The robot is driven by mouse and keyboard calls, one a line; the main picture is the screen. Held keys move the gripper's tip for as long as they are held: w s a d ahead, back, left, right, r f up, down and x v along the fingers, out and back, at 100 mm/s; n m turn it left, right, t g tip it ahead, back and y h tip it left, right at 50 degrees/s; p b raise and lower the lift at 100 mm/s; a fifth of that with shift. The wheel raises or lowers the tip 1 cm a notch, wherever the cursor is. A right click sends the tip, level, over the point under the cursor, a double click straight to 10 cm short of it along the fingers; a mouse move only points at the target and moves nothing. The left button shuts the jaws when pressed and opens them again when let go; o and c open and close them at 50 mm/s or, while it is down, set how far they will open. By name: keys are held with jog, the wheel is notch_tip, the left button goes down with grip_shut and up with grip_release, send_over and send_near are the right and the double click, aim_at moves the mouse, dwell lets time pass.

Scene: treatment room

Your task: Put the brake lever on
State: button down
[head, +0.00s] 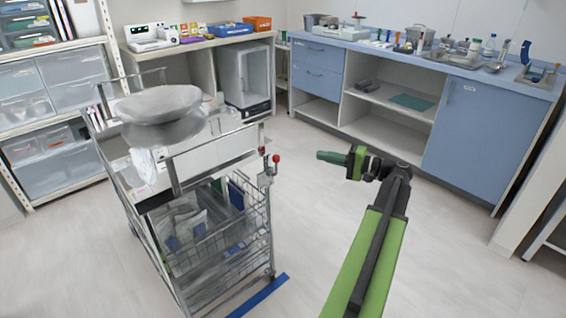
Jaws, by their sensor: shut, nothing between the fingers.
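A metal cart (167,205) with wire baskets stands left of centre. At its right corner is a lever with a red ball knob (276,158), which I take to be the brake lever. It stands roughly upright, with a second small red part (261,150) just left of it. My green gripper (321,156) points left toward the red knob, with a clear gap seen between them. Its fingers are shut and empty. The lower end of the lever is too small to make out.
Metal bowls (160,104) sit on the cart top, inside raised rails. A blue floor strip (259,296) lies by the cart's front wheel. Blue cabinets (484,132) with a sink line the back right. The floor around my arm is clear.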

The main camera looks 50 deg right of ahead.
jog(key=shift+w, duration=0.1)
jog(key=w+a, duration=0.7)
jog(key=w, duration=0.2)
jog(key=shift+a+f+b, duration=0.2)
jog(key=shift+f+b, duration=0.1)
jog(key=shift+w+r, duration=0.1)
jog(key=shift+w, duration=0.05)
